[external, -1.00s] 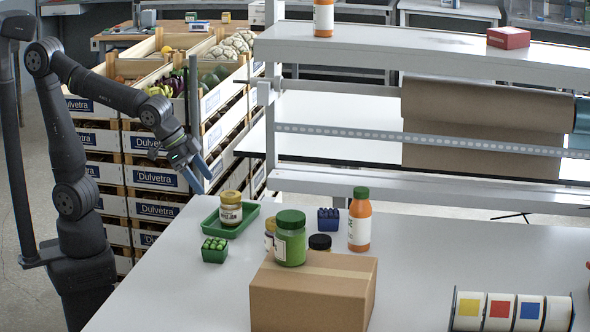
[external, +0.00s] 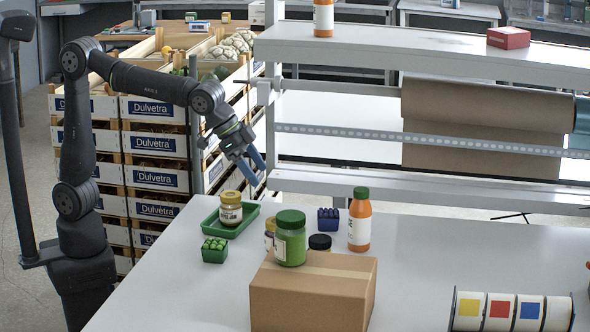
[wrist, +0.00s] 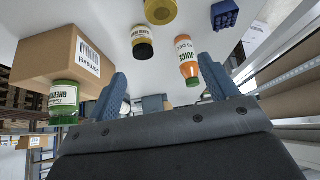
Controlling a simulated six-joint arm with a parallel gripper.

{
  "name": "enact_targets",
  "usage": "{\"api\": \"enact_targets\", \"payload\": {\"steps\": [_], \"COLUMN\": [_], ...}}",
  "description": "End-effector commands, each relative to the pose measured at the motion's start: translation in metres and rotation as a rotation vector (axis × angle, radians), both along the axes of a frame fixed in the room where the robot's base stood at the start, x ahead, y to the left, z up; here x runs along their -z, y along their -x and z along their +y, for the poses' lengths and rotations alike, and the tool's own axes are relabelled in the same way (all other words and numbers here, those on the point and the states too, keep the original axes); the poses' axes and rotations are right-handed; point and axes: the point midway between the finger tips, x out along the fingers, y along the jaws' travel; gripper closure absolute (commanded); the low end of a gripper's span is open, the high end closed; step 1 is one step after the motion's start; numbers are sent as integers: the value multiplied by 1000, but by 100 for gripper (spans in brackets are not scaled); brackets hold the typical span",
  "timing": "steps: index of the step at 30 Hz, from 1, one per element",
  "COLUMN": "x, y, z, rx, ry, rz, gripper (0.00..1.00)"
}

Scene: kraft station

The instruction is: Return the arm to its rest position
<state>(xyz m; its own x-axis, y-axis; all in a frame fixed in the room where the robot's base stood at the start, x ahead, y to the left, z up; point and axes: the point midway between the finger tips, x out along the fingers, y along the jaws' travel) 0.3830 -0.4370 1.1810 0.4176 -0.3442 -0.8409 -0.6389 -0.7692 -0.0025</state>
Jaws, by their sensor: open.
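My gripper (external: 257,174) hangs above the back-left part of the table, open and empty, pointing down and to the right. Its two blue fingers stand apart in the wrist view (wrist: 164,88) with nothing between them up close. The arm is bent at the elbow, with the forearm sloping down to the right. Below the gripper, a gold-lidded jar (external: 231,210) stands in a green tray (external: 207,230), with a visible gap between jar and fingers.
A cardboard box (external: 312,298) with a green-lidded jar (external: 290,240) by it, a juice bottle (external: 359,222), a blue block (external: 328,219) and a green block (external: 214,250) are on the table. Stacked crates (external: 155,180) stand behind the arm. A shelf frame (external: 400,187) lies to the right.

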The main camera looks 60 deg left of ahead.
Motion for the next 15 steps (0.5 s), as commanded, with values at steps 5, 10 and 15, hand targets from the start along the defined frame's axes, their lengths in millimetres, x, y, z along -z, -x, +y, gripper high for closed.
{"api": "enact_targets", "payload": {"steps": [5,10,15], "x": [-3,-5,-5], "y": [-17,-32,-45], "z": [-25,-47,-66], "rx": [7,12,17], "ry": [-1,-1,-1], "rz": [0,0,0], "gripper": [21,21,21]}}
